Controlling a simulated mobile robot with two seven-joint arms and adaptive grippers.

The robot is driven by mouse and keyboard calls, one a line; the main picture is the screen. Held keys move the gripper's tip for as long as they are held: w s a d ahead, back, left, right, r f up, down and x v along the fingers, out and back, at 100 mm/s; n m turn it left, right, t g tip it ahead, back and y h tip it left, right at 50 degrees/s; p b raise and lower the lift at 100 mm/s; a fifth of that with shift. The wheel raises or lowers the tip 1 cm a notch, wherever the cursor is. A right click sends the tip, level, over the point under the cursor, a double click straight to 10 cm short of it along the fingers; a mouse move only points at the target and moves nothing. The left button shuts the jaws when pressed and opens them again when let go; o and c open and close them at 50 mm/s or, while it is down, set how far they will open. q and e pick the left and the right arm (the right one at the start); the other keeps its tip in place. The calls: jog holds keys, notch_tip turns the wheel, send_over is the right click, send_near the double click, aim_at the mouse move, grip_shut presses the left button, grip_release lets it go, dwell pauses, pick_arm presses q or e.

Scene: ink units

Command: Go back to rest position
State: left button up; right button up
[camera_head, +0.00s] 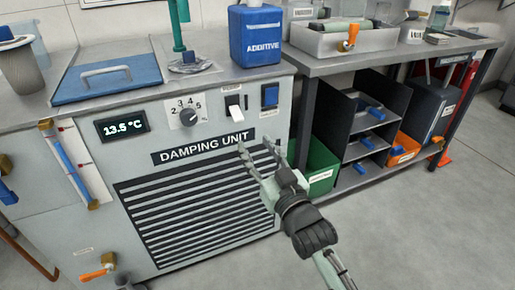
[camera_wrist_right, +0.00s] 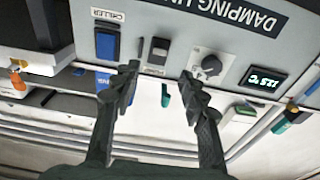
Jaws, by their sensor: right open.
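My right gripper (camera_head: 256,146) is open and empty in front of the damping unit (camera_head: 212,215), close to its "DAMPING UNIT" label and below the switches. In the right wrist view, where the panel shows upside down, its spread fingers (camera_wrist_right: 160,72) have nothing between them. A switch with a white lever (camera_head: 235,113) and a blue rocker switch (camera_head: 270,95) sit on the panel above the fingers. The blue rocker, labelled chiller, also shows in the wrist view (camera_wrist_right: 106,43). Whether the fingers touch the panel is unclear. My left gripper is not in view.
A numbered dial (camera_head: 188,117) and a 13.5 °C display (camera_head: 122,124) are left of the switches. A blue additive container (camera_head: 256,37) stands on top. A side bench (camera_head: 385,55) with a green bin (camera_head: 319,168) below is right. Floor at front right is clear.

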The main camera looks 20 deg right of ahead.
jog(key=s+d+f+g+p, duration=0.1)
jog(key=s+f+g, duration=0.2)
jog(key=f, duration=0.3)
jog(key=s+d+f+g+h, duration=0.1)
jog(key=s+f+g, duration=0.15)
jog(key=f, duration=0.45)
jog(key=s+d+f+g+p, duration=0.1)
jog(key=s+f+g, duration=0.15)
jog(key=f, duration=0.35)
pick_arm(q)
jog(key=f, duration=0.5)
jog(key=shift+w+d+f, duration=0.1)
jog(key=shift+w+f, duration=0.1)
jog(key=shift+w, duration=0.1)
pick_arm(e)
jog(key=s+d+f+n+g+h, duration=0.1)
jog(key=s+d+f+g, duration=0.2)
jog(key=s+f+g, duration=0.5)
jog(key=s+f, duration=0.4)
jog(key=s, duration=0.3)
jog(key=shift+s+d, duration=0.3)
jog(key=shift+d, duration=0.1)
